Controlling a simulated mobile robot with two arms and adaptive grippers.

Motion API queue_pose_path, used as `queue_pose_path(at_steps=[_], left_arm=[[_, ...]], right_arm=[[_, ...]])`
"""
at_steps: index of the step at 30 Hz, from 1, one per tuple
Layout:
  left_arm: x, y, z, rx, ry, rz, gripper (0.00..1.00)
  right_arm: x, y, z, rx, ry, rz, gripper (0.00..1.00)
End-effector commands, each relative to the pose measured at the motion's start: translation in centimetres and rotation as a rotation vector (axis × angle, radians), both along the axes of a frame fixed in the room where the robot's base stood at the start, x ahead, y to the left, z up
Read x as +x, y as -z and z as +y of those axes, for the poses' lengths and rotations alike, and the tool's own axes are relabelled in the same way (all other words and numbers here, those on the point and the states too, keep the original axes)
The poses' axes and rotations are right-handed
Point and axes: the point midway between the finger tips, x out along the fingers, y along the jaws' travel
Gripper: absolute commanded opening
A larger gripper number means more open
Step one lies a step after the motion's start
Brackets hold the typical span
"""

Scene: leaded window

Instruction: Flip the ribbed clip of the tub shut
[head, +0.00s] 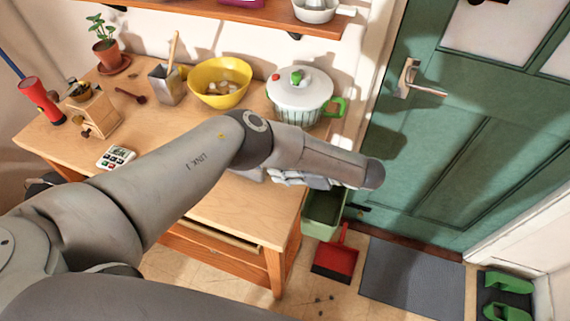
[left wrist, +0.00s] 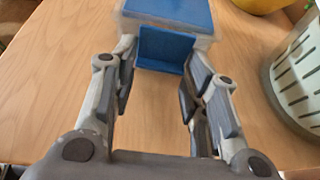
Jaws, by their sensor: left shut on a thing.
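The tub (left wrist: 203,39) shows in the left wrist view as a pale box under a blue lid (left wrist: 170,10). A blue clip (left wrist: 160,50) is at its near side; its ribs cannot be made out. My left gripper (left wrist: 161,70) has its fingers on either side of the clip and is shut on it, though the contact is hard to see. In the head view my left gripper (head: 268,175) is partly hidden under my forearm, low over the table's right end. The tub is hidden behind my arm there. My right gripper is not in view.
A white-lidded ribbed pot with green handles (head: 300,95) stands close to the tub. A yellow bowl (head: 220,82), metal container (head: 167,85), timer (head: 116,157) and grinder (head: 91,110) stand on the wooden table (head: 255,205). A green door (head: 460,130) is at right.

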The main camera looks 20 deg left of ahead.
Motion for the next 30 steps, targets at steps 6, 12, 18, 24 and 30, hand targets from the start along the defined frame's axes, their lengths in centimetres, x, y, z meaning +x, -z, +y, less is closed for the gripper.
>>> queue_pose_path(at_steps=[6, 12, 18, 24, 30], left_arm=[[0.01, 0.15, 0.12, 0.063, 0.001, -0.006, 0.18], [0.02, 0.3, 0.22, 0.086, 0.0, -0.008, 0.18], [0.04, 0.32, 0.24, 0.09, 0.0, -0.009, 0.18], [0.05, 0.31, 0.24, 0.09, 0.001, -0.009, 0.18], [0.05, 0.31, 0.24, 0.089, 0.0, -0.009, 0.64]], right_arm=[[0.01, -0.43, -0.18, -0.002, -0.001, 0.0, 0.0], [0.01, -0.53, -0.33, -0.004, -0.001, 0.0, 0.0], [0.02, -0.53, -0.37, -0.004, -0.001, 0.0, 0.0], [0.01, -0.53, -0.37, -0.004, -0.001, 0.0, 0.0], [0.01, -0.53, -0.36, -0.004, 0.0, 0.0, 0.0]])
